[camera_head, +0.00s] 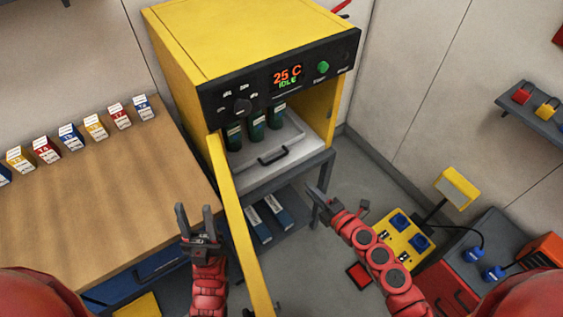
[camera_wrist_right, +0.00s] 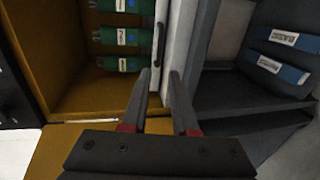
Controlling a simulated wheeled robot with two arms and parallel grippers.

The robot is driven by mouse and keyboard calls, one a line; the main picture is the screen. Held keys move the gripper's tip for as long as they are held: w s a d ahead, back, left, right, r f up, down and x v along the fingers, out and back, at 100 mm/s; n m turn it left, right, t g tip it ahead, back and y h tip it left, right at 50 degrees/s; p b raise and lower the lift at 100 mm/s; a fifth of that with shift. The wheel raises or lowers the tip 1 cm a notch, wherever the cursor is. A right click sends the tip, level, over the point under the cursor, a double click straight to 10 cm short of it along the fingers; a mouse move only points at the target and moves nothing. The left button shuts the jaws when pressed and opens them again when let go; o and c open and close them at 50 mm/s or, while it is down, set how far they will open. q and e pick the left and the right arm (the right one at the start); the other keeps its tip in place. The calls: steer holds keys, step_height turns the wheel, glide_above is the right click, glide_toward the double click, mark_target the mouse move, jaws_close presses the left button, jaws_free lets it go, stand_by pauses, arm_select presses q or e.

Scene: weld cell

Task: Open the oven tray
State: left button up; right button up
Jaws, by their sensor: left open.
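The yellow oven (camera_head: 215,45) stands at the back with its yellow door (camera_head: 240,230) swung open toward me. Its light grey tray (camera_head: 290,140) sits inside, with a dark bar handle (camera_head: 273,157) at the front and three green cylinders (camera_head: 256,124) standing on it. In the right wrist view, the handle (camera_wrist_right: 160,45) and green cylinders (camera_wrist_right: 122,37) show beyond the fingers. My right gripper (camera_head: 318,190) is right of and in front of the tray, apart from the handle; its fingers (camera_wrist_right: 161,75) are open and empty. My left gripper (camera_head: 195,212) is open and empty, left of the door.
A wooden bench (camera_head: 100,190) with several labelled boxes (camera_head: 70,136) is at left. The oven's stand (camera_head: 290,181) has a lower shelf holding blue labelled boxes (camera_head: 270,212). A yellow control box (camera_head: 402,236) and red cabinet are at right. Floor is free before the stand's right side.

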mark_target(281, 167)
steer(key=x, duration=1.6)
steer(key=shift+w+a+b, duration=0.1)
steer(key=shift+a+b, duration=0.25)
steer(key=shift+b, duration=0.05)
steer(key=shift+c, duration=0.3)
jaws_close()
stand_by(0.3)
